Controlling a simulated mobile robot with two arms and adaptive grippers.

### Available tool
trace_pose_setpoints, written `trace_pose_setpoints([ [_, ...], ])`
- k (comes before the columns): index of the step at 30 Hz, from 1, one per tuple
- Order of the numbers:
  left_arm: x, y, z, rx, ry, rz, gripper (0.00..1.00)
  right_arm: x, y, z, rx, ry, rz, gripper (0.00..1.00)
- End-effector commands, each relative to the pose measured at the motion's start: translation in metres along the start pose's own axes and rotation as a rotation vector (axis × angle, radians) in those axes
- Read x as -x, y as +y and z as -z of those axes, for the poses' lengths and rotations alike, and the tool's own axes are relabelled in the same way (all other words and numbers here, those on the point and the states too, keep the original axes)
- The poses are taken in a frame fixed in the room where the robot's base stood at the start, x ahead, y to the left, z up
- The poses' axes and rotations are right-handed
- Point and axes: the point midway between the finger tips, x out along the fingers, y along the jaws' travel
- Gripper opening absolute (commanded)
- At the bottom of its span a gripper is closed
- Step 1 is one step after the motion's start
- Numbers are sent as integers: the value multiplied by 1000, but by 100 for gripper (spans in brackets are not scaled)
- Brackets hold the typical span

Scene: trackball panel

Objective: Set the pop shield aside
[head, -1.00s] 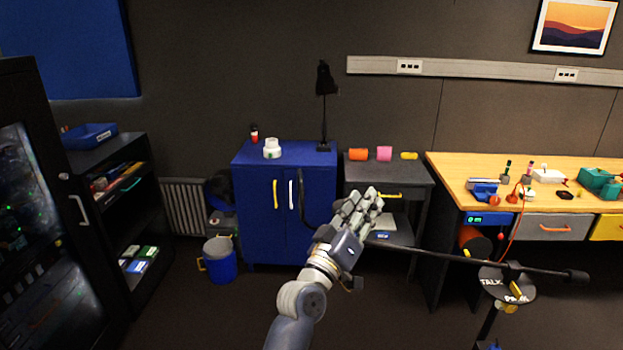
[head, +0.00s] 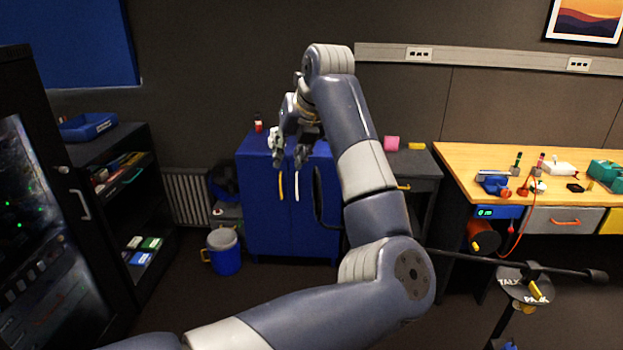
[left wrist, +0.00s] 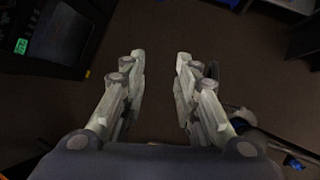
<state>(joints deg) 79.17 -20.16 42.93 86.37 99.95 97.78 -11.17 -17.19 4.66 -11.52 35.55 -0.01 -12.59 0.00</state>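A round dark disc (head: 524,286) lettered TALK, with a yellow tab, sits on a stand at the lower right of the head view. It may be the pop shield; I cannot tell for sure. A black boom rod (head: 470,259) runs to it, partly hidden by my arm. My left gripper (head: 290,160) hangs in front of the blue cabinet, fingers pointing down, far left of the disc. The left wrist view shows its fingers (left wrist: 160,75) spread apart with only floor between them. My right gripper is not in view.
The blue cabinet (head: 262,215) and a dark side table (head: 425,165) stand against the wall. A wooden workbench (head: 470,158) holding tools is at right. A blue bucket (head: 224,260) stands on the floor. Dark shelves (head: 115,195) are at left.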

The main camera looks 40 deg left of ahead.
Motion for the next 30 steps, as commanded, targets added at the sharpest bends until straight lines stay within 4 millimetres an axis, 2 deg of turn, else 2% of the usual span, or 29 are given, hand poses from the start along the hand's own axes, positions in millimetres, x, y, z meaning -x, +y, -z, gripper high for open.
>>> trace_pose_setpoints([
  [1,16,-17,5,-9,46,82,28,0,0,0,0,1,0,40],
  [3,31,-34,13,-26,100,167,28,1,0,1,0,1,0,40],
  [6,45,-47,20,-44,146,234,28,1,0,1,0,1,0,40],
  [9,45,-52,24,-51,163,254,28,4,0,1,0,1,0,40],
  [14,24,-56,27,-51,165,250,28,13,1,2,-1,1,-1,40],
  [24,-34,-70,36,-50,162,247,28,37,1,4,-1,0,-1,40],
  [30,-52,-75,40,-48,160,248,28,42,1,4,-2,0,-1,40],
])
